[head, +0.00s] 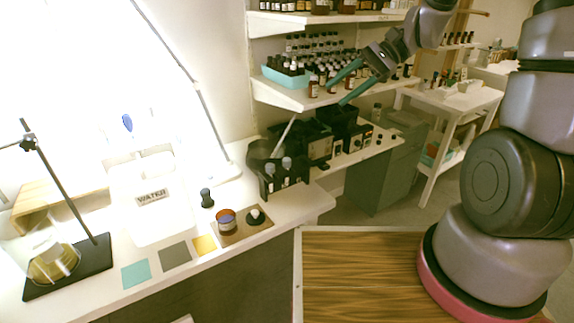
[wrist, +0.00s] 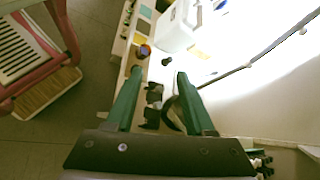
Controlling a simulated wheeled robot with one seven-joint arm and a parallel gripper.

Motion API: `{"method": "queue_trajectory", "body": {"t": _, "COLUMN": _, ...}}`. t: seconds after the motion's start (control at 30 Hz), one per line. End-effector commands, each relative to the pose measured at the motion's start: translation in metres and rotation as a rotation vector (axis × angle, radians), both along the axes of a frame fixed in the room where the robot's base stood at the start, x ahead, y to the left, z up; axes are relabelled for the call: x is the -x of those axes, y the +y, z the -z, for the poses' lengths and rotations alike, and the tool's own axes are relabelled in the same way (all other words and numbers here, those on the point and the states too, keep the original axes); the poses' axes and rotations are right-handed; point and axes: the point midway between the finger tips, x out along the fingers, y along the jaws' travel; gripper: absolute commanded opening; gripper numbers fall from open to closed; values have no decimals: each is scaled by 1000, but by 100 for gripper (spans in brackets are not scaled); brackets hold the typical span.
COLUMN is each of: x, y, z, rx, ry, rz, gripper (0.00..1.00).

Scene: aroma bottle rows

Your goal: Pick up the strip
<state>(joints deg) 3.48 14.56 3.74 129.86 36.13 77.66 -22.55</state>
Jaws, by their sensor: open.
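A thin pale stick-like piece (head: 285,134), perhaps the strip, slants up out of a dark bowl-like vessel (head: 262,150) at the back of the counter; I cannot tell for sure that it is the strip. My gripper (head: 335,94) is open, with its two green fingers pointing down-left in front of the bottle shelves. In the head view it is above and right of the pale piece. In the wrist view my gripper (wrist: 160,73) shows nothing held between the fingers, and I cannot make out the strip there.
Shelves (head: 290,97) with bottles and a blue tray (head: 286,76) stand behind my gripper. The white counter (head: 310,203) holds a black bottle holder (head: 286,178), a small cup (head: 226,219), coloured squares and a stand with a flask (head: 52,262). A lamp arm (head: 201,104) rises at the back.

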Motion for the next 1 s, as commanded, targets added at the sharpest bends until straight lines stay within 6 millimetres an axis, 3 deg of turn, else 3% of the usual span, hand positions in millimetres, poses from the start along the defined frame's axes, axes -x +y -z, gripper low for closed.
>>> {"method": "queue_trajectory", "body": {"t": 0.03, "x": -10, "y": 7, "z": 17, "rx": -55, "ry": 66, "rz": 25, "gripper": 54}}
{"method": "queue_trajectory", "body": {"t": 0.3, "x": -61, "y": 37, "z": 99, "rx": -342, "ry": 322, "rz": 215, "gripper": 54}}
{"method": "queue_trajectory", "body": {"t": 0.5, "x": -92, "y": 46, "z": 179, "rx": -524, "ry": 477, "rz": 420, "gripper": 54}}
{"method": "queue_trajectory", "body": {"t": 0.7, "x": -105, "y": 44, "z": 256, "rx": -643, "ry": 577, "rz": 627, "gripper": 54}}
{"method": "queue_trajectory", "body": {"t": 0.83, "x": -107, "y": 41, "z": 289, "rx": -680, "ry": 607, "rz": 718, "gripper": 54}}
{"method": "queue_trajectory", "body": {"t": 1.0, "x": -109, "y": 45, "z": 306, "rx": -697, "ry": 619, "rz": 762, "gripper": 54}}
